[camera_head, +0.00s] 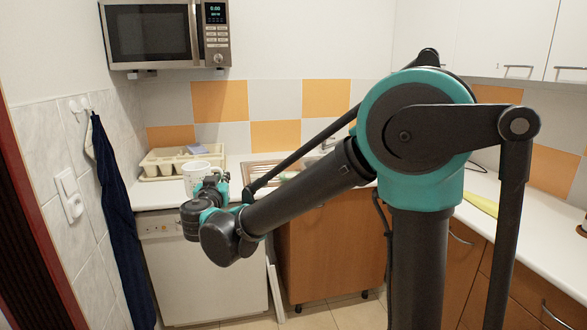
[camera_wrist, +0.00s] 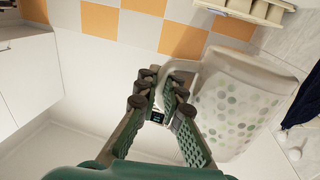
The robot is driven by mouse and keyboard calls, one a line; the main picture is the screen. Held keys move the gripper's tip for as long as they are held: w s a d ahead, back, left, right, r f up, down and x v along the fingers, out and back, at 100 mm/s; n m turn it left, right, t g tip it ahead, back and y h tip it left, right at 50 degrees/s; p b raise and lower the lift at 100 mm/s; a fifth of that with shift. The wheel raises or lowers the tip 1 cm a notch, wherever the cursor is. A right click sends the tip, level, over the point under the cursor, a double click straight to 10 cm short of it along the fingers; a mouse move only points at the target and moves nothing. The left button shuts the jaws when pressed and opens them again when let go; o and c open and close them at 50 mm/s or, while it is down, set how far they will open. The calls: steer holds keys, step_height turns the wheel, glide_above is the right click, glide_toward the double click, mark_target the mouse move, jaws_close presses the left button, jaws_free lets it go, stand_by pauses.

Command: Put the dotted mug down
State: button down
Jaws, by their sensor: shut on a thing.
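The dotted mug (camera_wrist: 238,108) is pale with green and grey dots and fills the right of the wrist view. My gripper (camera_wrist: 163,92) is shut on its handle, with the mug's body beside the fingers. In the head view the mug (camera_head: 195,180) looks white and roughly upright, over the left stretch of counter in front of the dish rack. My gripper (camera_head: 216,184) is at its right side there, partly hidden by my wrist. I cannot tell whether the mug's base touches the counter.
A cream dish rack (camera_head: 165,162) stands on the counter (camera_head: 150,196) behind the mug. The sink (camera_head: 262,170) lies to the right, partly behind my arm. A microwave (camera_head: 165,35) hangs above. A dark blue cloth (camera_head: 112,215) hangs on the left wall.

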steer(key=w+d+f, duration=0.6)
steer(key=w+d, duration=0.1)
steer(key=d, duration=0.6)
steer(key=w+d+f, duration=0.6)
steer(key=w+d, duration=0.2)
steer(key=d, duration=0.6)
steer(key=w+d+f, duration=0.6)
steer(key=w+d, duration=0.2)
steer(key=d, duration=0.5)
steer(key=shift+d+f+h, duration=0.25)
steer(key=shift+f+h, duration=0.05)
steer(key=shift+s, duration=0.1)
